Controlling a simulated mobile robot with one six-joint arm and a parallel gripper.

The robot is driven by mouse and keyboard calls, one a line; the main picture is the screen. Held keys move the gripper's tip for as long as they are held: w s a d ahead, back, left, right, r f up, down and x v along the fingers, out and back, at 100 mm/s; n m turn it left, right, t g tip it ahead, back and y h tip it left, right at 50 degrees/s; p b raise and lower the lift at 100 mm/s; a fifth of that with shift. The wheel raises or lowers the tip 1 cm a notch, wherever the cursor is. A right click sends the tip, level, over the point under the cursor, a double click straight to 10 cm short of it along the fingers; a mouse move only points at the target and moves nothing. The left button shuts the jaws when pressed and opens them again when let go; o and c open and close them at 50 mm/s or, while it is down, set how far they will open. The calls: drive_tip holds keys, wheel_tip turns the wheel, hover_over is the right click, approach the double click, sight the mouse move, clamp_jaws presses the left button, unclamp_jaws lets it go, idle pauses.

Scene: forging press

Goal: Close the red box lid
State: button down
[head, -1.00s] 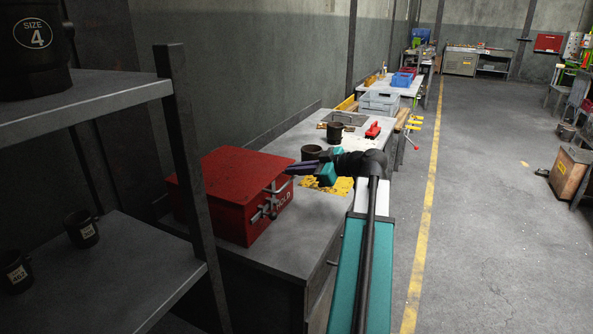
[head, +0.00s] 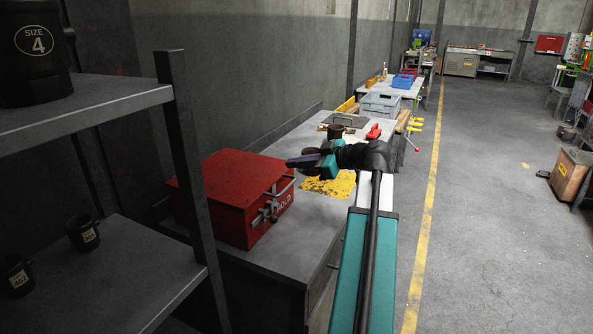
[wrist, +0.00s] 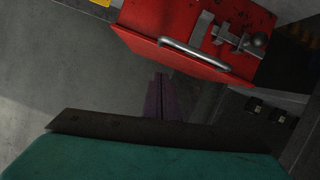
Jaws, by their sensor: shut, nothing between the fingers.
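The red box (head: 222,221) sits on the grey workbench, with a metal latch (head: 268,209) and handle on its side facing right. Its red lid (head: 235,175) lies over the top and looks down; I cannot tell whether a small gap is left. In the wrist view the red box (wrist: 225,18) is at the top, with the lid edge and the silver handle (wrist: 194,54) showing. My gripper (head: 290,163) is shut and empty, just above and beyond the lid's right corner. Its purple fingers (wrist: 160,88) point toward the box in the wrist view and look apart from it.
A dark shelf post (head: 190,170) and shelves with black mugs (head: 82,233) stand at left. Behind my gripper, the bench holds a yellow patch (head: 333,184), a dark mug (head: 335,132) and a red tool (head: 373,131).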

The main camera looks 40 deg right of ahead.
drive_tip(key=b+v, duration=0.1)
drive_tip(key=v, duration=0.8)
drive_tip(key=shift+s+d+f, duration=0.2)
drive_tip(key=shift+s+f, duration=0.15)
